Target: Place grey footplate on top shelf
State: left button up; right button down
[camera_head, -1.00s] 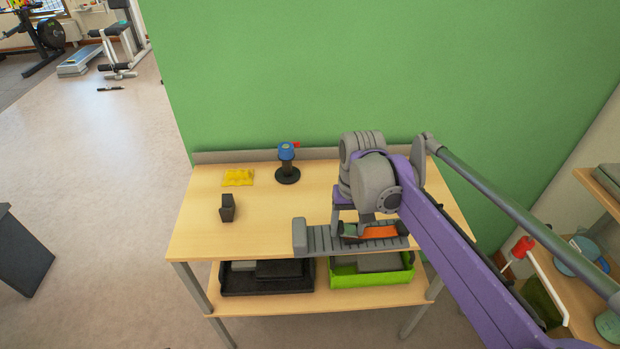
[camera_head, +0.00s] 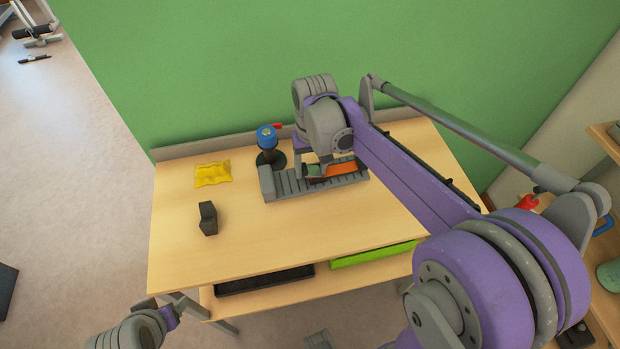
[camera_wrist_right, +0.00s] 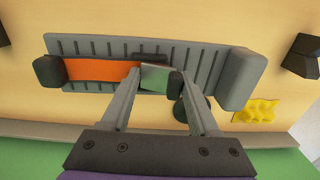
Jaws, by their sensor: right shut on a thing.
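The grey footplate (camera_head: 290,185) is a ribbed plate with a raised end block and an orange strap. It is over the back middle of the wooden top shelf (camera_head: 290,238); I cannot tell whether it touches the surface. It also shows in the right wrist view (camera_wrist_right: 205,65). My right gripper (camera_head: 328,172) is above the footplate, with its fingers (camera_wrist_right: 158,82) shut around a small grey-green piece by the strap. My left gripper (camera_head: 178,303) is at the lower left, below the shelf's front edge, and its jaw state is unclear.
A black post with a blue top (camera_head: 268,146) stands close behind the footplate's left end. A yellow item (camera_head: 212,174) and a small black block (camera_head: 208,218) are at the left. The front middle is clear. Black (camera_head: 262,280) and green (camera_head: 372,255) trays sit below. A green wall rises behind.

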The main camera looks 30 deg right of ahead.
aim_at(310, 179)
notch_tip(310, 179, down, 5)
jog(key=shift+w+f, duration=0.1)
jog(key=shift+f, duration=0.05)
jog(key=shift+c, duration=0.6)
grip_release()
notch_tip(310, 179, up, 12)
jog(key=shift+d+f+p, duration=0.1)
jog(key=shift+p, duration=0.25)
jog(key=s+a+f+t, duration=0.1)
jog(key=s+f, duration=0.2)
jog(key=s, duration=0.2)
jog(key=s+a+f+n+t, duration=0.1)
jog(key=s+a+f+t, duration=0.1)
jog(key=s, duration=0.3)
jog(key=s+a+f+n+t, duration=0.1)
jog(key=s+f+t, duration=0.1)
jog(key=s+f, duration=0.2)
jog(key=shift+s+a, duration=0.4)
jog(key=shift+s, duration=0.2)
jog(key=shift+s+a+f+n, duration=0.1)
jog(key=shift+s+f+n, duration=0.15)
jog(key=shift+f+n, duration=0.05)
